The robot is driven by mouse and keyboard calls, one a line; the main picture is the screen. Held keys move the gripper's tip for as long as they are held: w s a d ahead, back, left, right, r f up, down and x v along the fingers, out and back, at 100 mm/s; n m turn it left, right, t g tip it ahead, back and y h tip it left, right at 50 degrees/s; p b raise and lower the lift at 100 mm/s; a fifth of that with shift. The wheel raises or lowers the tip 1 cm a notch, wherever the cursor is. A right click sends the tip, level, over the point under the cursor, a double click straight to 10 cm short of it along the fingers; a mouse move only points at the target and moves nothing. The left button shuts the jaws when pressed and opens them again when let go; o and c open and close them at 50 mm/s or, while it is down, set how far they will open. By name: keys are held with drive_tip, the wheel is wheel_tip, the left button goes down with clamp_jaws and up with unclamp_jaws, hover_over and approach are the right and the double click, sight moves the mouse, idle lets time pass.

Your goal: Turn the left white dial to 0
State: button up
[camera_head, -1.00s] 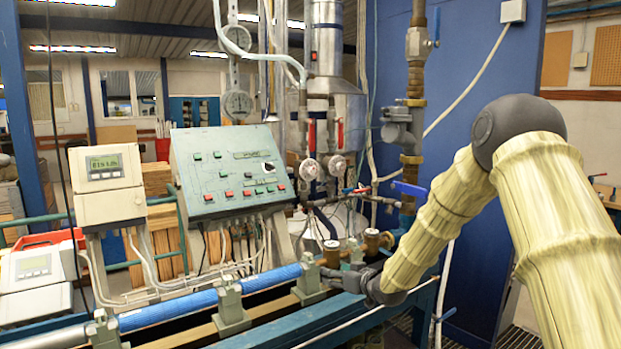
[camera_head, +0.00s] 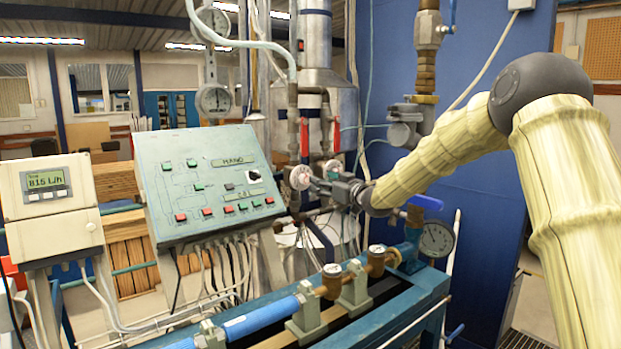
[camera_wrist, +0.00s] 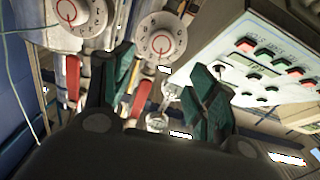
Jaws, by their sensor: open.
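The left white dial (camera_head: 300,177) is on the pipework just right of the sloped control panel. The right white dial (camera_head: 333,169) is beside it, partly covered by my gripper (camera_head: 322,186). In the wrist view the picture is turned over, so the left dial (camera_wrist: 160,38) appears right of the other dial (camera_wrist: 75,14). Both faces have a red ring and marks around the rim; the exact reading is too small to tell. My gripper (camera_wrist: 165,88) is open and empty, its green-padded fingers spread below the left dial in the wrist view. Contact with the dial is not visible.
Red handles (camera_head: 304,137) hang just above the dials. The control panel (camera_head: 213,183) with buttons is close on the left. A pressure gauge (camera_head: 436,239) and blue valve handle (camera_head: 426,203) are at right. The blue pipe bench (camera_head: 405,312) lies below.

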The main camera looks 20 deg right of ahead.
sight(308, 180)
drive_tip(key=w, duration=0.1)
drive_tip(key=w+a+f, duration=0.1)
drive_tip(key=w, duration=0.1)
drive_tip(key=w+p, duration=0.1)
drive_tip(key=w, duration=0.1)
drive_tip(key=shift+w+a+f, duration=0.25)
drive_tip(key=shift+a+f, duration=0.05)
drive_tip(key=shift+f, duration=0.1)
drive_tip(key=shift+w+a+r, duration=0.2)
drive_tip(key=shift+w+r, duration=0.2)
drive_tip(key=shift+w+a+p, duration=0.2)
drive_tip(key=shift+w+p, duration=0.1)
drive_tip(key=shift+w+a+f, duration=0.15)
drive_tip(key=shift+w+f, duration=0.15)
drive_tip(key=shift+w, duration=0.45)
drive_tip(key=shift+r, duration=0.1)
drive_tip(key=shift+s+r, duration=0.1)
drive_tip(key=shift+s, duration=0.05)
drive_tip(key=c, duration=1)
